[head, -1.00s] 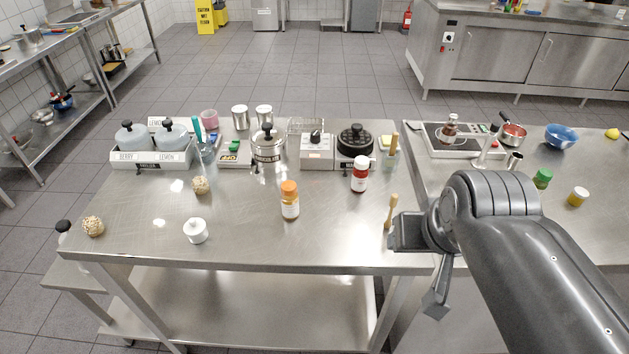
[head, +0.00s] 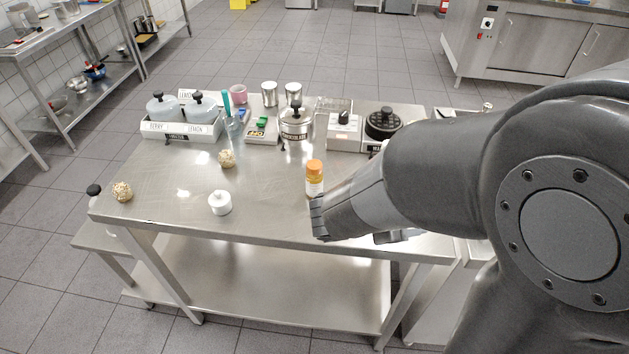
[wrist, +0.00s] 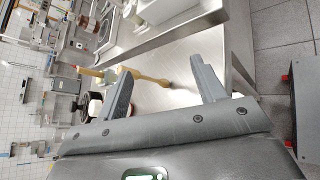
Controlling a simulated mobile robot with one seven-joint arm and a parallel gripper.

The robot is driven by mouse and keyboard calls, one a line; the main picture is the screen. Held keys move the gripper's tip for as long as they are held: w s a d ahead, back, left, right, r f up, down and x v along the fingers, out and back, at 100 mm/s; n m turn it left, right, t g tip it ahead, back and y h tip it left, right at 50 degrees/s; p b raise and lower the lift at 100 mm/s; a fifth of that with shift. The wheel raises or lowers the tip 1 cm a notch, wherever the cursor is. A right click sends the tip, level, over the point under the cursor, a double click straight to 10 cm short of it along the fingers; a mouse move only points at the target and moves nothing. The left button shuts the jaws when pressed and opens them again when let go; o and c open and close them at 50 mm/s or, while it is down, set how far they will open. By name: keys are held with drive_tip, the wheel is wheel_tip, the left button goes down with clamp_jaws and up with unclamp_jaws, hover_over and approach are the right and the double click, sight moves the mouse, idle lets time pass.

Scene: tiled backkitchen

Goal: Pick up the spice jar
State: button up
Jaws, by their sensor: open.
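The spice jar (head: 315,180) appears to be the orange-capped jar with a pale label, upright on the steel table (head: 180,185). In the head view my arm reaches in from the right, and its dark end is close in front of the jar, overlapping its lower part. I cannot tell whether they touch. In the wrist view my gripper (wrist: 162,66) is open, its two fingers apart with nothing held. A wooden-handled tool (wrist: 145,77) shows beyond the fingers. I cannot make out the orange jar in the wrist view.
Another ball (head: 122,192) is near the left edge. Canisters in a rack (head: 180,130), a steel pot (head: 297,122) and a black-topped appliance (head: 383,124) line the back. My arm hides the table's right side.

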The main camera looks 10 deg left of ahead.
sight(316, 172)
drive_tip(key=w+a+n+t, duration=0.1)
drive_tip(key=a+n+t, duration=0.1)
drive_tip(key=a, duration=0.1)
drive_tip(key=w+a+f+n+t+y, duration=0.1)
drive_tip(key=a+n+t, duration=0.1)
drive_tip(key=a+n, duration=0.1)
drive_tip(key=w+a+f+n+t, duration=0.1)
drive_tip(key=w+a+n+t, duration=0.1)
drive_tip(key=a+n, duration=0.1)
drive_tip(key=shift+a+t+y, duration=0.4)
drive_tip(key=shift+a, duration=0.15)
drive_tip(key=a+f+n+t+y, duration=0.1)
drive_tip(key=a+n+y, duration=0.1)
drive_tip(key=a+n, duration=0.1)
drive_tip(key=a+f+n+t+y, duration=0.1)
drive_tip(key=a+n+y, duration=0.1)
drive_tip(key=a, duration=0.3)
drive_tip(key=a+f+n+t+y, duration=0.1)
drive_tip(key=a+n+t+y, duration=0.1)
drive_tip(key=a+n+y, duration=0.1)
drive_tip(key=shift+s+a+f+n, duration=0.25)
drive_tip(key=shift+a+n, duration=0.2)
drive_tip(key=shift+n, duration=0.15)
drive_tip(key=shift+w+a, duration=0.15)
drive_tip(key=shift+w, duration=0.2)
drive_tip(key=w, duration=0.6)
drive_tip(key=w+d, duration=0.1)
drive_tip(key=w, duration=0.3)
drive_tip(key=shift+c, duration=0.2)
drive_tip(key=c, duration=1.1)
